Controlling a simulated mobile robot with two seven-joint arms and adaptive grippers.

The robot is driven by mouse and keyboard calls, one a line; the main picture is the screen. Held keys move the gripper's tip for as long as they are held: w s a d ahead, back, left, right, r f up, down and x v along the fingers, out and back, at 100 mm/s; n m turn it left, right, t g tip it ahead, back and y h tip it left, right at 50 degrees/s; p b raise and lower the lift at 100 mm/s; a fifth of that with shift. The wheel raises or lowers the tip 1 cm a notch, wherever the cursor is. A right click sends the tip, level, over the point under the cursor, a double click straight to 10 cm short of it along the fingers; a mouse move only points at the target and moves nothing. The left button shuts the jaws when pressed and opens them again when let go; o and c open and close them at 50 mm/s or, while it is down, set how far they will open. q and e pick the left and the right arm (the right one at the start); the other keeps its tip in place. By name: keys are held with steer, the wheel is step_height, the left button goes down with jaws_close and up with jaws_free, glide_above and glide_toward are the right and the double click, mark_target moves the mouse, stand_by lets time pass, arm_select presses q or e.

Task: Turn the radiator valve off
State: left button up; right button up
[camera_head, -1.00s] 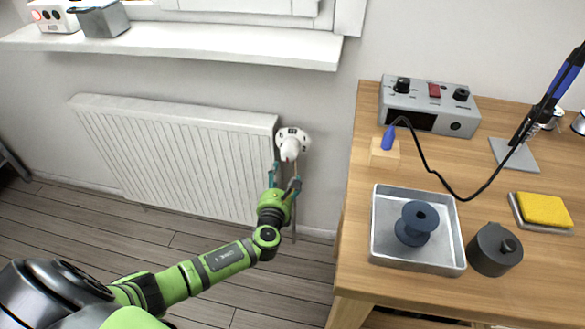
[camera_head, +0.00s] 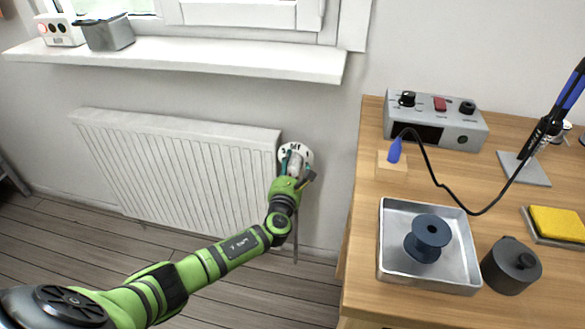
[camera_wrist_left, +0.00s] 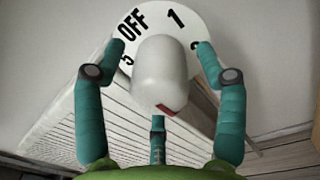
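The radiator valve is a white knob (camera_wrist_left: 160,75) in front of a round white dial (camera_wrist_left: 185,18), at the radiator's upper right corner. The dial also shows in the head view (camera_head: 304,152). OFF and 1 are readable at its top, with a 5 at the left and a partly hidden number at the right. A red mark shows on the knob's lower end. My left gripper (camera_head: 297,166) is at the valve. In the wrist view its teal fingers (camera_wrist_left: 160,48) stand open on both sides of the knob, with visible gaps. My right gripper is not in view.
The white radiator (camera_head: 175,165) is left of the valve, under a window sill (camera_head: 190,60). A wooden table (camera_head: 362,240) stands at the right, with a metal tray (camera_head: 388,262), a soldering station (camera_head: 435,118) and a yellow sponge (camera_head: 557,224). Bare wall separates valve and table.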

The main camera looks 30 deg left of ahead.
arm_select(q)
steer(key=c, duration=1)
